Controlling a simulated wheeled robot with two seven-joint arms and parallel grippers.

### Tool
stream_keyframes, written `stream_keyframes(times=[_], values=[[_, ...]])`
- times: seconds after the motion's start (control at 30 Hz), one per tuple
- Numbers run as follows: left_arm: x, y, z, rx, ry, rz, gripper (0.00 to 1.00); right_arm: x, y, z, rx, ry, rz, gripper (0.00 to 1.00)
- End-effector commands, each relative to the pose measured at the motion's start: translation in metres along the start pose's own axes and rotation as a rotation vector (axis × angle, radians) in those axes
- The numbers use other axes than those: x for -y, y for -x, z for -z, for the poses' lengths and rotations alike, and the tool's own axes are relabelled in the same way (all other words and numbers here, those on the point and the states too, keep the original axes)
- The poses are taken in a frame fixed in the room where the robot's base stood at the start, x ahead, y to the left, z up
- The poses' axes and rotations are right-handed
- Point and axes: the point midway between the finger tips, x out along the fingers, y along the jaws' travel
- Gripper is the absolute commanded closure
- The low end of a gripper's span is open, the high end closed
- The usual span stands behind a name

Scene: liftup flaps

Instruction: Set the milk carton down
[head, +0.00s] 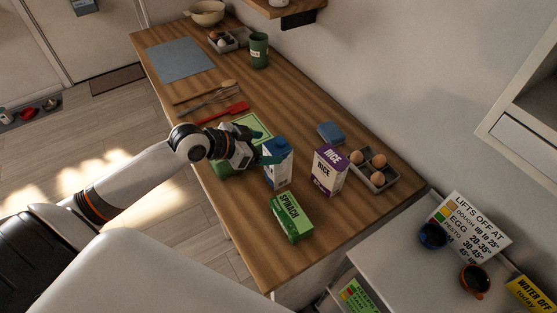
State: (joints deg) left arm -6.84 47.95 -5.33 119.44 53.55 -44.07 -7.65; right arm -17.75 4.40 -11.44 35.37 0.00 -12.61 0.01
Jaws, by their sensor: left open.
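The milk carton (278,170), blue and white with a blue cap, stands upright on the wooden counter (330,218). My left gripper (262,157) is open at the carton's upper left side, its teal fingers close to it. I cannot tell whether they touch the carton. The gripper and wrist hide part of a green item behind them. My right gripper is not in view.
A rice box (329,170) stands right of the carton, and a spinach box (291,217) in front. An egg tray (379,187) and blue sponge (331,132) are near the wall. Utensils (222,111) lie further back. The front right counter is clear.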

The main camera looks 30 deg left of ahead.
Motion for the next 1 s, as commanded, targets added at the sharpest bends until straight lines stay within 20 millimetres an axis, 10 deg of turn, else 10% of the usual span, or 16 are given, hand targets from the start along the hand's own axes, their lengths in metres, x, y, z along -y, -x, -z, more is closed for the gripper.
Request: stream_keyframes(times=[0.87,1.0], values=[[-0.003,-0.07,0.003,-0.001,-0.001,-0.002,0.2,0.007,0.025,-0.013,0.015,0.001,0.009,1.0],[-0.003,-0.07,0.003,-0.001,0.0,-0.002,0.41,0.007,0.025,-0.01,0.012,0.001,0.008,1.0]])
